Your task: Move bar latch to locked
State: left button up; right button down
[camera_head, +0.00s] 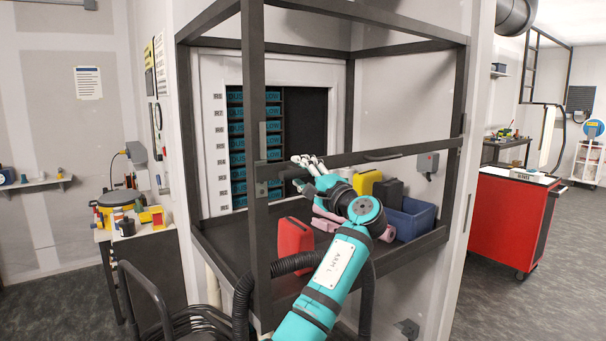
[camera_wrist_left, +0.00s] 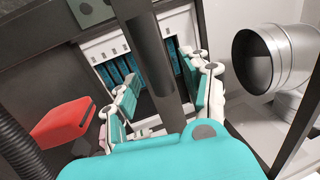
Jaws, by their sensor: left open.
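The dark bar (camera_head: 400,151) of the latch runs across the front of the black bench frame, rising slightly to the right. Metal latch plates (camera_head: 262,188) show on the frame's near left post. My left gripper (camera_head: 308,163) is at the bar, a little right of that post. In the left wrist view the gripper (camera_wrist_left: 165,88) has its two fingers apart, with the dark bar (camera_wrist_left: 152,45) passing between them in the picture. Contact with the bar cannot be told. My arm hides part of the bench front. My right gripper is not in view.
Inside the frame are a red can (camera_head: 295,240), a yellow container (camera_head: 367,182), a dark container (camera_head: 389,191) and a blue bin (camera_head: 412,218). A black hose (camera_head: 295,263) lies near my forearm. A metal duct (camera_wrist_left: 278,58) is right in the wrist view.

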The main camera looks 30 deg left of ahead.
pick_arm(q)
jog(key=v, duration=1.2)
